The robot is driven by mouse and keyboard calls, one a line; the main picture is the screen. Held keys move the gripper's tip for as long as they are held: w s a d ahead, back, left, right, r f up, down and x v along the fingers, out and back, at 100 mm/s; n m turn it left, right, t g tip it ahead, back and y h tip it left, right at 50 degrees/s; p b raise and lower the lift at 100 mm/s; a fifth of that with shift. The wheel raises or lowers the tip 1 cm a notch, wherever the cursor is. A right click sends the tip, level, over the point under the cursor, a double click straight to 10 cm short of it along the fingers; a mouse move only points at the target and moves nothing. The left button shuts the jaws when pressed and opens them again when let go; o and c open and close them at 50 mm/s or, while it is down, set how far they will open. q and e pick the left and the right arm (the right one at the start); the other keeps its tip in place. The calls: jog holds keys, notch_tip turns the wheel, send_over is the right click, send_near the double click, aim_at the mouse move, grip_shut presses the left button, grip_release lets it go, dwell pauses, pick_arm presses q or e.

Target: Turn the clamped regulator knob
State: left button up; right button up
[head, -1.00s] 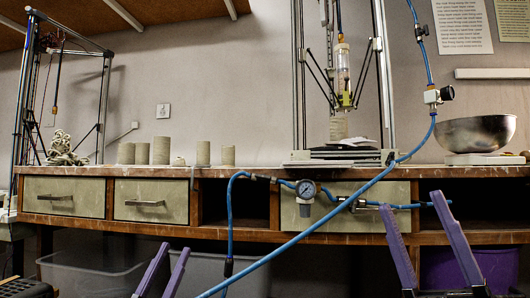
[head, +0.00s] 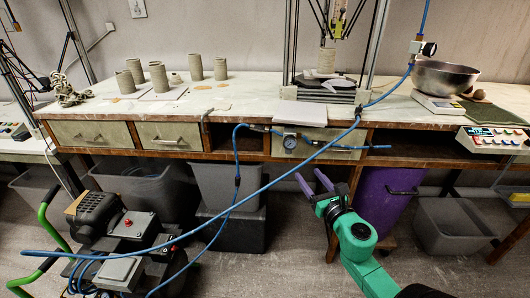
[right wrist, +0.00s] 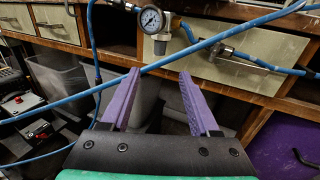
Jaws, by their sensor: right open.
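The regulator (head: 290,140), with a round dial gauge, sits on a blue air line at the front of the workbench. My right gripper (head: 308,175) has two purple fingers and is open and empty, below and a little right of the regulator in the head view. In the right wrist view the open fingers (right wrist: 159,74) point toward the knob, which shows beyond and between their tips, apart from them. My left gripper is out of view.
A blue hose (right wrist: 225,42) crosses diagonally near the fingertips and below the knob; its exact depth is unclear. Drawers (head: 170,135) line the bench front. A compressor (head: 120,235), grey bins (head: 225,185) and a purple bin (head: 385,195) stand below.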

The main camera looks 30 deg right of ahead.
aim_at(290, 152)
jog(key=x, duration=1.3)
grip_shut()
